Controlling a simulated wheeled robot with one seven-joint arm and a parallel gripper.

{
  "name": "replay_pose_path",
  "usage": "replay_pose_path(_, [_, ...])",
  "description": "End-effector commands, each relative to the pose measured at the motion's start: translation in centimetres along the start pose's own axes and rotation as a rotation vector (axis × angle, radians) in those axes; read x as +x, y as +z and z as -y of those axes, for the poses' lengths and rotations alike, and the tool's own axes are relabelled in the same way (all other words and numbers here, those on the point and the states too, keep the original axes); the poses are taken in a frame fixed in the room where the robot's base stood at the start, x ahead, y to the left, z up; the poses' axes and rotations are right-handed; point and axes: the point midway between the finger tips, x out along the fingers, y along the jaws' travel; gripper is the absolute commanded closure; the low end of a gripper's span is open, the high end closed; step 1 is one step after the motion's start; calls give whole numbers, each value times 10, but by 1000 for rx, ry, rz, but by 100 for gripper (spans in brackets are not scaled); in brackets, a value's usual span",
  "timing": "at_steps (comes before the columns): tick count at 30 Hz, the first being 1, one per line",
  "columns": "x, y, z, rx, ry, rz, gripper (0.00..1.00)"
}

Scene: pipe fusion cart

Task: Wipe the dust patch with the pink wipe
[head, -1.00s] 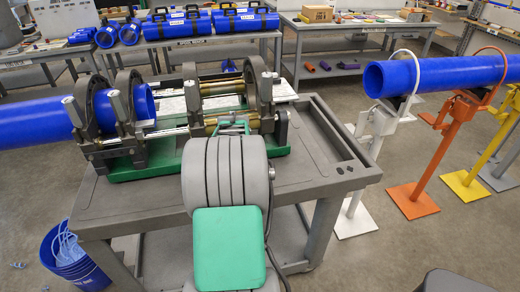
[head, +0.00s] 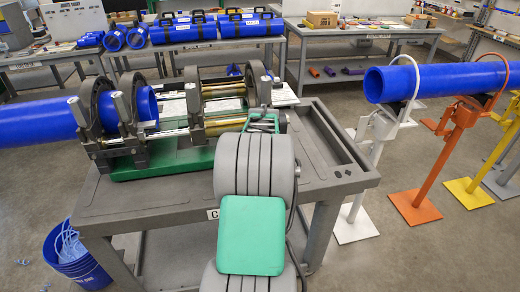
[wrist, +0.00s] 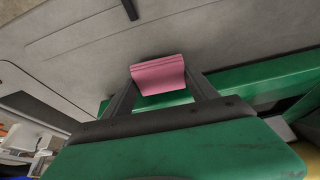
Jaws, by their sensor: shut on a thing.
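The pink wipe (wrist: 159,75) is in the wrist view, held between the two dark fingers of my gripper (wrist: 160,88). My gripper is shut on it, and the wipe's upper edge stands out past the fingertips. A grey surface, apparently the top of the cart (head: 150,200), lies beyond the wipe. I cannot tell whether the wipe touches it. In the head view my grey arm hides most of the gripper and the whole wipe. I cannot make out the dust patch in either view.
The fusion machine (head: 175,160), with its clamps and a blue pipe (head: 45,122), takes up the cart's back left. Another blue pipe (head: 440,82) rests on stands at right. A blue bucket (head: 75,258) stands at lower left. The cart's front left top looks bare.

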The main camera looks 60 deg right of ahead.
Motion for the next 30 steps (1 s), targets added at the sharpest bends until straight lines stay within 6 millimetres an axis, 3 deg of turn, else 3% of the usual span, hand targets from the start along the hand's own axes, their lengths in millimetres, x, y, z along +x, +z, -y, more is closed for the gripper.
replay_pose_path(18, [-51,-22,14,-20,-9,2,65])
replay_pose_path(30, [-54,-23,15,-22,-10,2,65])
